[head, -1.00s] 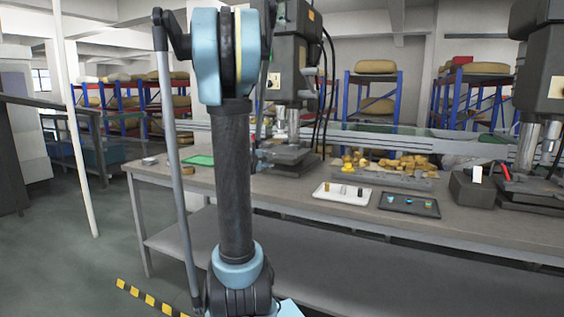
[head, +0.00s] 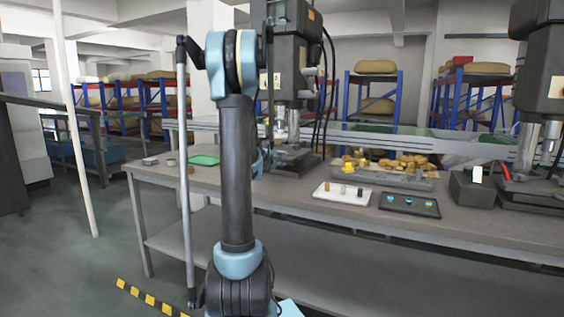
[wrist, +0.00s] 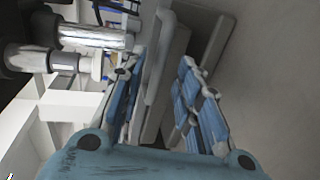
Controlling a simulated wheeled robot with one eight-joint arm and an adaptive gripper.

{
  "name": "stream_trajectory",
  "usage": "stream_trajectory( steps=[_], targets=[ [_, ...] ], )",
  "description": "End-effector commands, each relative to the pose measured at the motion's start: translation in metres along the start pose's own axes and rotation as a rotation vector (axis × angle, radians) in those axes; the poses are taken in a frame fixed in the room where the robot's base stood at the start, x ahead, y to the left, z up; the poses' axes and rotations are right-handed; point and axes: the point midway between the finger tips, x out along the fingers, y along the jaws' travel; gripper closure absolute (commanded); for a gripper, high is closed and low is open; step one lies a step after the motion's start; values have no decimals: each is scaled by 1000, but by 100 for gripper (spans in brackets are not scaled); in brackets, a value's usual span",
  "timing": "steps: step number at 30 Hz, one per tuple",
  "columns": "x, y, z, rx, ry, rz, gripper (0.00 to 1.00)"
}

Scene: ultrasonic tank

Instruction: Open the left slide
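The left machine (head: 298,60) is a dark upright press with chrome rods above a dark, low base (head: 298,160). I take this base to hold the left slide, but I cannot pick out the slide clearly. My gripper (head: 259,163) is at the left side of this base, partly hidden behind my arm. In the wrist view my gripper (wrist: 163,58) is open, with two blue-padded fingers apart. A grey plate-like part (wrist: 158,85) shows between the fingers. I cannot tell whether they touch it. Chrome rods (wrist: 95,37) are at the left of that view.
The grey workbench (head: 225,183) also carries a green mat (head: 204,160), a white tray (head: 341,194), a dark tray (head: 409,205) and a heap of yellowish parts (head: 390,164). A second machine (head: 540,75) stands at the right. Floor is open at the left.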

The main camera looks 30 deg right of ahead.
Motion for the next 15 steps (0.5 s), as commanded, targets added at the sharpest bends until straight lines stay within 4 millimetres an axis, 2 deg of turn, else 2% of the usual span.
stream_trajectory(
  steps=[6, 15],
  targets=[
    [27, 0, 0, -1, -1, 0, 69],
    [39, 0, 0, 0, 0, 0, 69]
  ],
)
